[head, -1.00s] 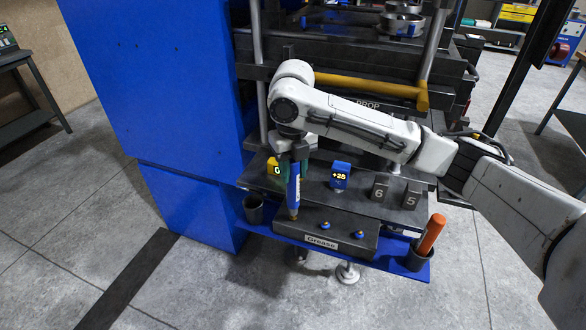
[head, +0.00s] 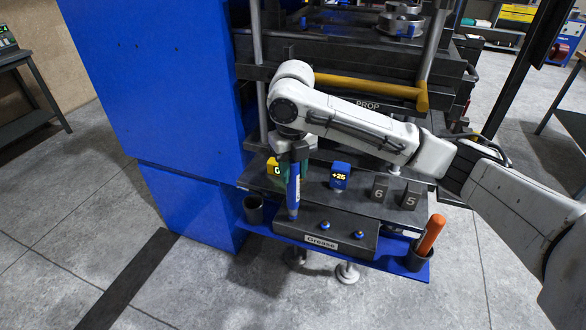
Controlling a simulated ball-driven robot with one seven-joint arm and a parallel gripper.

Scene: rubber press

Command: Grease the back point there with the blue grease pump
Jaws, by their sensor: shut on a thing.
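My gripper (head: 293,168) points down, shut on the blue grease pump (head: 293,190). The pump is close to upright, its lower end at the left end of the dark block labelled "Grease" (head: 318,240). Whether its tip touches a grease point there I cannot tell; the pump covers that spot. Two grease points with blue tops show on the block to the right, a middle one (head: 325,226) and a right one (head: 359,234).
A blue shelf (head: 390,268) carries the block, an empty dark cup (head: 253,209) at left and a cup with an orange pump (head: 430,234) at right. Behind stand a yellow block (head: 273,166), a blue "+25" display (head: 340,175) and blocks "6" (head: 379,190) and "5" (head: 410,197).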

